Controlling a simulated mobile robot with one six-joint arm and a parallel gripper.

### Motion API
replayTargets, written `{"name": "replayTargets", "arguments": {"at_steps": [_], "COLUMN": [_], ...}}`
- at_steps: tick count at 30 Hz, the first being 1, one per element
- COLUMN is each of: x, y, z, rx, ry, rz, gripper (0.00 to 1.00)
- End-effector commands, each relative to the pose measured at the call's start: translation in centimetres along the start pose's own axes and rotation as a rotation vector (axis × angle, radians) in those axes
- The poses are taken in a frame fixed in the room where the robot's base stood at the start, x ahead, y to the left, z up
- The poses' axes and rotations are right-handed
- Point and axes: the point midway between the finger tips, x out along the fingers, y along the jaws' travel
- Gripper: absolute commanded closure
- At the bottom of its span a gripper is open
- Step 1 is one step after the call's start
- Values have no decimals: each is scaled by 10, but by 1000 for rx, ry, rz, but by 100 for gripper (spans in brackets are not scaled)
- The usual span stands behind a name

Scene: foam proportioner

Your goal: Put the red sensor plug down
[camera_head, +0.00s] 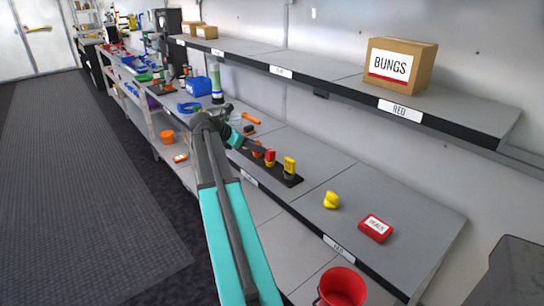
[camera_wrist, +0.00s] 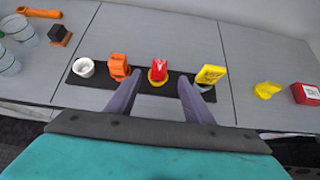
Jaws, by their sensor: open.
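The red sensor plug (camera_wrist: 158,70) stands upright on a black strip (camera_wrist: 96,99) on the grey shelf, between an orange plug (camera_wrist: 118,68) and a yellow plug (camera_wrist: 210,75). My gripper (camera_wrist: 160,80) is open, with one finger to each side of the red plug and visible gaps between. In the head view the red plug (camera_head: 270,157) shows just beyond my gripper's fingers, beside the yellow plug (camera_head: 289,166). The red plug's lower end is hard to make out. A white ring-shaped piece (camera_wrist: 84,68) sits at the strip's left end.
A loose yellow piece (camera_head: 331,200) and a red box (camera_head: 375,228) lie on the shelf to the right. A red bucket (camera_head: 342,288) is below. An upper shelf carries a BUNGS box (camera_head: 399,63). Clear cups (camera_wrist: 17,29) are at the left.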

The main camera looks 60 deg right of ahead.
Motion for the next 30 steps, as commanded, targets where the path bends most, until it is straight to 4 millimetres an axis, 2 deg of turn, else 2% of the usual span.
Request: {"name": "replayTargets", "arguments": {"at_steps": [11,16,30], "x": [0,7,70], "y": [-1,0,0], "z": [4,4,4], "rx": [-4,-4,-4], "ry": [-4,-3,-3], "rz": [-1,-1,-2], "gripper": [53,53,53]}}
